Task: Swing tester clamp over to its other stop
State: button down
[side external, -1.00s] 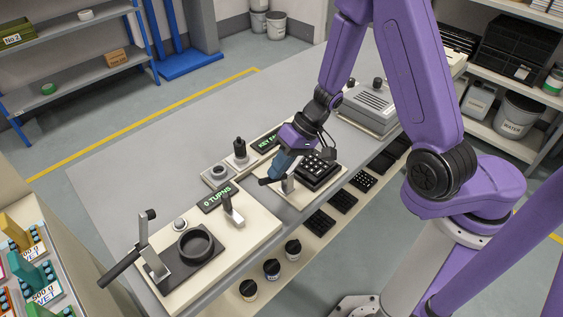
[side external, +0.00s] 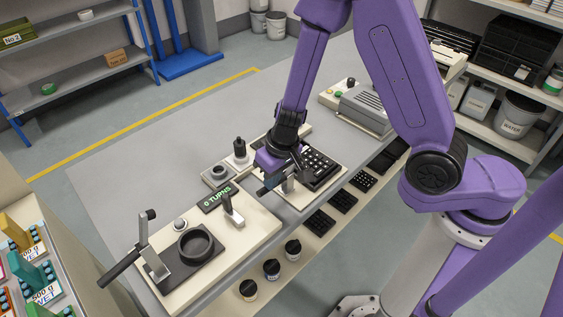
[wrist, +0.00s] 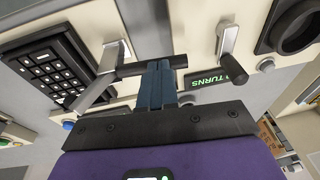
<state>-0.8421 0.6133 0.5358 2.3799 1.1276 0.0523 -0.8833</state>
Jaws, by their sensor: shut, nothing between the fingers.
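The tester's keypad (side external: 322,165) is a black block of keys on a cream base; it also shows at the left of the wrist view (wrist: 45,68). The tester clamp is a metal arm (wrist: 97,88) with a black crossbar handle (wrist: 179,61), beside the keypad. In the side view its metal post (side external: 288,185) stands in front of the keypad, partly covered by my gripper. My gripper (wrist: 155,65) is shut and empty, its blue fingertips overlapping the black handle in the wrist view. They are at or very close to the handle; contact is not clear.
A second lever (side external: 232,210) stands close to the left, beside a "0 TURNS" display (side external: 216,198). A black-knobbed post (side external: 239,150) stands behind. A ring fixture (side external: 196,244) with a tall handled lever (side external: 145,240) is further left.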

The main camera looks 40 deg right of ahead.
jog(key=shift+a+f, duration=0.25)
jog(key=shift+f, duration=0.05)
jog(key=shift+a+f, duration=0.25)
jog(key=shift+f, duration=0.45)
dwell(0.5)
jog(key=shift+r, duration=0.1)
jog(key=shift+d+r, duration=0.3)
jog(key=shift+r, duration=0.3)
jog(key=shift+d+r, duration=0.1)
jog(key=shift+r, duration=0.05)
jog(key=shift+d+r, duration=0.1)
jog(key=shift+r, duration=0.1)
jog(key=shift+d+r+y, duration=0.15)
jog(key=shift+d+y, duration=0.05)
jog(key=shift+y, duration=0.2)
